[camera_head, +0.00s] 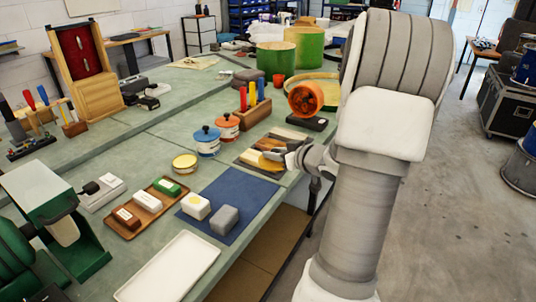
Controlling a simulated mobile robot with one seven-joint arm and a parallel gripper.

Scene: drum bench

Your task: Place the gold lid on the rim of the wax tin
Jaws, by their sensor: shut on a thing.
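The wax tin (185,163), a low round tin with a yellow top face and pale rim, stands on the green bench left of the blue mat. My gripper (279,153) is at the right edge of the bench, over the striped wood sample boards, well to the right of the tin. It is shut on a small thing. A golden patch (268,144) shows by the fingertips, seemingly the gold lid, but it blends with the boards behind and its outline is unclear.
The blue mat (230,185) holds a yellow-white block and a grey block. A wooden tray (147,208) of blocks and a white tray (170,268) lie nearer.

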